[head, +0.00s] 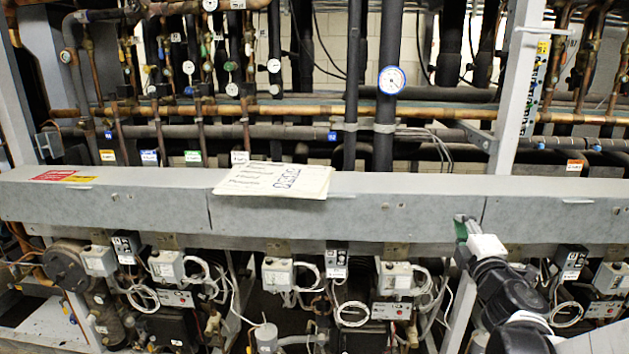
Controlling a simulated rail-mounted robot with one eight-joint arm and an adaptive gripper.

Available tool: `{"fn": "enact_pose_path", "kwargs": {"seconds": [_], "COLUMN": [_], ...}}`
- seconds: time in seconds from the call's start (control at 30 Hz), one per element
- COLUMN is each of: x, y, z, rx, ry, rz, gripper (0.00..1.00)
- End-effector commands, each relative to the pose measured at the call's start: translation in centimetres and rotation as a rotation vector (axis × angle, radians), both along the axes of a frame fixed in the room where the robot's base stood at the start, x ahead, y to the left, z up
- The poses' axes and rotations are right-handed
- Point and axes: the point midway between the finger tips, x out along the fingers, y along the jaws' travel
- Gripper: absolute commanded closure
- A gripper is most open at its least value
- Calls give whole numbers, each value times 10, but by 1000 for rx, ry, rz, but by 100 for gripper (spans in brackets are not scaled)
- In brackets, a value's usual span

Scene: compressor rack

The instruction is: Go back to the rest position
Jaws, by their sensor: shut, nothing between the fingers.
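My arm reaches in from the lower right of the head view. My gripper (462,226) is at its far end, in front of the face of the long grey beam, near a beam joint. The gripper is shut and holds nothing that I can see. Its fingertips are small here, and I cannot tell whether they touch the beam.
The grey beam (400,207) crosses the whole view. Papers (275,180) lie on top of it. A white upright post (519,90) stands behind at the right. Copper pipes, gauges (391,80) and dark pipes fill the back. Control boxes (396,276) and looped cables hang below the beam.

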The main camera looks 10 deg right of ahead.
Motion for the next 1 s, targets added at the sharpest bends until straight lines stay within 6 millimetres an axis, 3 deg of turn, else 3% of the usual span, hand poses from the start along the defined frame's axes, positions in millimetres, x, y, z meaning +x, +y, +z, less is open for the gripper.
{"fn": "enact_pose_path", "kwargs": {"seconds": [0.17,0.3,0.57,0.77,1.0], "x": [-6,-18,-53,-95,-158], "y": [5,13,48,101,177], "z": [15,22,0,-34,-69], "rx": [155,379,813,1127,1413], "ry": [-27,-34,55,217,477], "rz": [-59,-140,-279,-374,-468], "gripper": [100,100,100,100,100]}}
